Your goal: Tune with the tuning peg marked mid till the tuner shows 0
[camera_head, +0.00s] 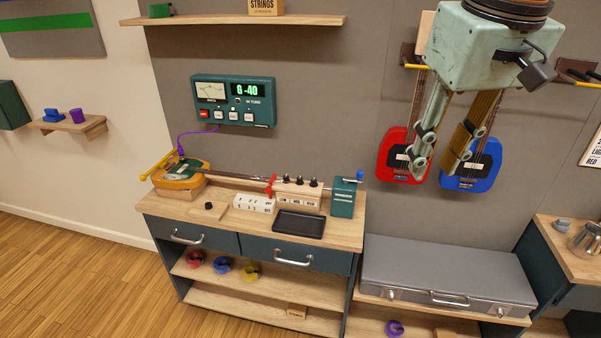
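The teal tuner (234,101) hangs on the grey wall above the bench; its green display (247,90) reads "G -40". Three black tuning pegs stand in a row on a light wooden block on the bench, the middle one (301,181) among them. The block (285,193) has small labels on its front, too small to read surely. A yellow guitar-like instrument (180,175) lies at the left, its neck running towards the block. My gripper (436,163) hangs at upper right, far from the pegs, fingers apart, with nothing visible between them.
A red guitar (392,166) and a blue guitar (485,172) hang behind my gripper. On the bench are a white switch box (256,204), a dark tray (299,224) and a teal box (344,198). A grey case (445,269) lies to the right.

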